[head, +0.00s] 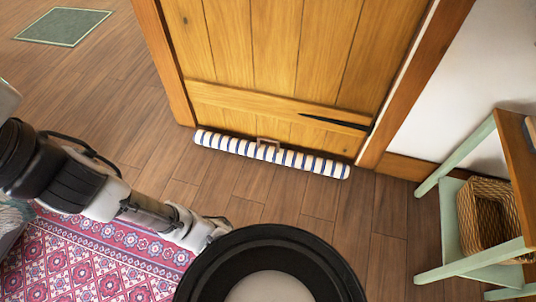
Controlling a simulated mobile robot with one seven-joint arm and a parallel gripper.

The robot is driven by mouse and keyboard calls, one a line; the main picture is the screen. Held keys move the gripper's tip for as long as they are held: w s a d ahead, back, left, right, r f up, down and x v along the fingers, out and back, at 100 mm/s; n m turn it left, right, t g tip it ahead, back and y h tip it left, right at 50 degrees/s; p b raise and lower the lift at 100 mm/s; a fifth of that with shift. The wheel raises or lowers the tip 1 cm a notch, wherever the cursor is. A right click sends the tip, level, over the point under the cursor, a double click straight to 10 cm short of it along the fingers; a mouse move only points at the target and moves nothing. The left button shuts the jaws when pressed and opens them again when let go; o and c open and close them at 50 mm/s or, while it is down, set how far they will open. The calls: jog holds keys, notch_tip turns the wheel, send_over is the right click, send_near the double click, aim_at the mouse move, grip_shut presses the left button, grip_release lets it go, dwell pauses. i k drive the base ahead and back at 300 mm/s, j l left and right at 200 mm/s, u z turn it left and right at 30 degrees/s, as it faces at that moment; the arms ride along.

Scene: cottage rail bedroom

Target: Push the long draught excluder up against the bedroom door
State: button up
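The long draught excluder (310,163), a roll with blue and cream stripes, lies on the floor along the foot of the wooden bedroom door (270,60). It runs nearly parallel to the door's bottom edge and spans most of its width. A small brown loop stands at its middle. It looks very close to the door, but I cannot tell whether it touches along its whole length. My gripper (214,232) is at the end of my arm, low and left of centre, apart from the excluder. Its fingers are too small and partly hidden to read.
A pink patterned rug (90,255) covers the lower left floor. A green side table (450,225) with a wicker basket (490,215) stands at the right. A green mat (63,27) lies at the far upper left. Bare wooden floor lies in front of the excluder.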

aim_at(277, 155)
jog(key=i+l+u, duration=0.1)
jog(key=i, duration=1.05)
